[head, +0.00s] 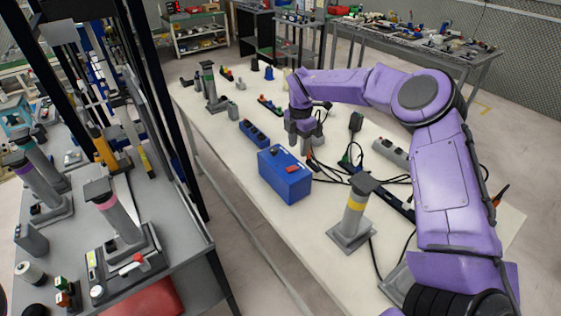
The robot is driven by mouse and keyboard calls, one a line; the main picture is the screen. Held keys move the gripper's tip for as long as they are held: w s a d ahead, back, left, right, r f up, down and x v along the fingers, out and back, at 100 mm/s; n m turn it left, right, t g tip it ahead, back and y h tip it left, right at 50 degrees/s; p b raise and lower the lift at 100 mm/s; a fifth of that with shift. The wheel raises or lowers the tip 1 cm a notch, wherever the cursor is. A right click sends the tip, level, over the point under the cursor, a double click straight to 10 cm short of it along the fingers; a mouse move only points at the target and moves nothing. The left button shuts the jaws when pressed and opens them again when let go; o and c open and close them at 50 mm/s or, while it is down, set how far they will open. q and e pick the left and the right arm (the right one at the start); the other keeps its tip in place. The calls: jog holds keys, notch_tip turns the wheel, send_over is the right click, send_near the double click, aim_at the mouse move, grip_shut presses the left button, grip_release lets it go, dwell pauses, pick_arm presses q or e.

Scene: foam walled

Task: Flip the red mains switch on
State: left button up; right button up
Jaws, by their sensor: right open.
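A blue box (283,186) stands on the long white table in the head view. My right gripper (300,147), on the purple arm, points down just behind the box's upper right edge. It is open, and nothing shows between its fingers. It appears apart from the red switch. My left gripper is not in view.
A blue socket strip (254,133) lies behind the box. Black cables and plugs (351,162) lie to its right, and a grey post with a yellow band (353,209) stands in front. A grey bench (180,232) is at left. The white table (257,213) is bare left of the box.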

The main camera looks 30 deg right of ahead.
aim_at(295, 167)
jog(key=f, duration=0.2)
jog(key=f+p, duration=0.1)
jog(key=f, duration=0.1)
jog(key=w+f+p, duration=0.1)
jog(key=f, duration=0.2)
jog(key=shift+a, duration=0.35)
jog(key=shift+a+f+p, duration=0.1)
jog(key=shift+f+p, duration=0.2)
jog(key=shift+f, duration=0.3)
jog(key=shift+s+d, duration=0.15)
jog(key=shift+d, duration=0.1)
